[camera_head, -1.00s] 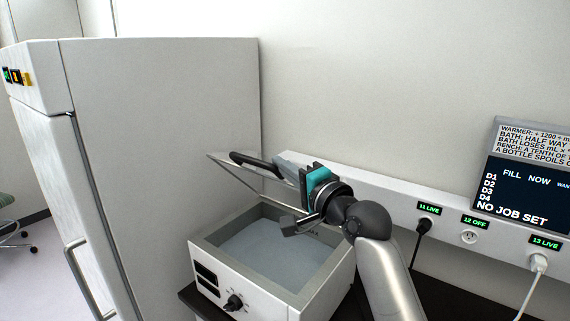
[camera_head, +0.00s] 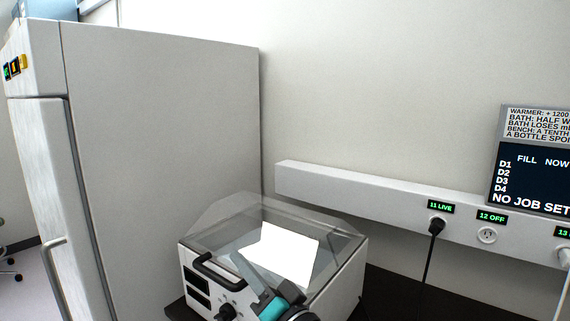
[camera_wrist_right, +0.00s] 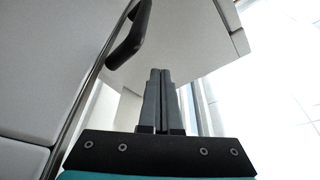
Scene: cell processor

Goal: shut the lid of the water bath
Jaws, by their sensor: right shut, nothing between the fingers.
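The water bath (camera_head: 340,290) is a white box with a dark control panel and knob on its front. Its clear lid (camera_head: 220,222) now lies down over the tub, and I see no gap along the front edge, though a small one could be hidden. The lid's black handle (camera_head: 213,273) is at the front left; a black handle also shows in the right wrist view (camera_wrist_right: 128,42). My right gripper (camera_head: 240,263) is at the front of the lid, just right of the handle, shut and empty. In the right wrist view its fingers (camera_wrist_right: 160,72) are together. My left gripper is not in view.
A tall white cabinet (camera_head: 165,150) stands close on the left. A socket rail (camera_head: 350,195) with plugged cords runs along the wall behind, below a dark display (camera_head: 530,175). A bright white patch (camera_head: 285,250) shows on the lid. The dark bench (camera_head: 395,290) is clear to the right.

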